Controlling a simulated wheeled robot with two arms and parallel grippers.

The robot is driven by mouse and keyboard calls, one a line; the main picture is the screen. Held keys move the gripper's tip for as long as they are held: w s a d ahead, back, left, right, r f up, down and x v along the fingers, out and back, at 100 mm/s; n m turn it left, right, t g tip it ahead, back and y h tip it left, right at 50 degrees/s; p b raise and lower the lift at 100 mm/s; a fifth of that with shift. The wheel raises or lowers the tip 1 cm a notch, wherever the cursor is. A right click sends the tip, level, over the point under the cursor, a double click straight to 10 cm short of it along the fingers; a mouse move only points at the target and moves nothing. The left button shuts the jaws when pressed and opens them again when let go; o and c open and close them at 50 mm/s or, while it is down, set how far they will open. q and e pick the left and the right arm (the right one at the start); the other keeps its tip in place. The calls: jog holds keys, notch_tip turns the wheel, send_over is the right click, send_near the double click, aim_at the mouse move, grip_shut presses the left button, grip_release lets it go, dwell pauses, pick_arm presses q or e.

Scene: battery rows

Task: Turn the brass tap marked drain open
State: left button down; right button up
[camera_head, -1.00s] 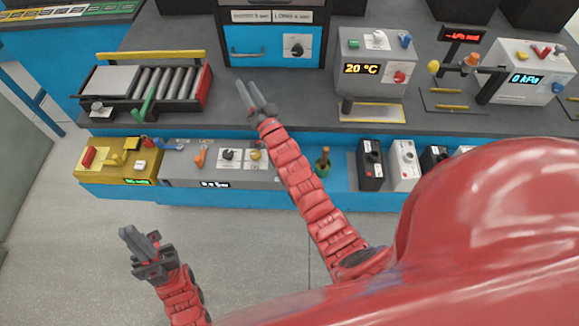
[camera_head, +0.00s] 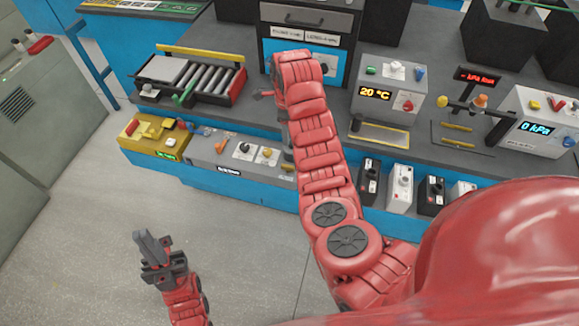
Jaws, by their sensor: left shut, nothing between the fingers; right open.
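I cannot pick out a brass tap with a readable drain mark. A small yellow knob (camera_head: 441,101) and an orange fitting (camera_head: 480,101) sit on the bench at the right, beside the 0 kPa unit (camera_head: 540,128). My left gripper (camera_head: 152,244) is shut and empty, over the floor at the lower left. My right arm rises across the middle and bends down at its far end in front of the bench. Only a dark grey part of my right gripper (camera_head: 284,128) shows beside the arm. It is open, with its fingertips mostly hidden, and it is left of the knob and fitting.
A roller unit (camera_head: 205,78) and a yellow box (camera_head: 152,138) stand at the left. A grey control panel (camera_head: 215,165) fronts the bench. The 20 °C unit (camera_head: 388,88) is right of my arm. Several switch boxes (camera_head: 401,188) stand lower right. The floor is clear.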

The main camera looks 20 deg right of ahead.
notch_tip(320, 180, down, 4)
jog(key=b, duration=0.1)
jog(key=p, duration=0.2)
send_over(288, 165)
notch_tip(288, 165, down, 4)
jog(key=f, duration=0.4)
jog(key=shift+s+f, duration=0.2)
jog(key=shift+f, duration=0.2)
jog(key=shift+w+f, duration=0.1)
jog(key=shift+f, duration=0.25)
notch_tip(288, 165, down, 3)
jog(key=shift+f+b, duration=0.15)
jog(key=shift+b, duration=0.75)
jog(key=shift+f, duration=0.35)
grip_shut()
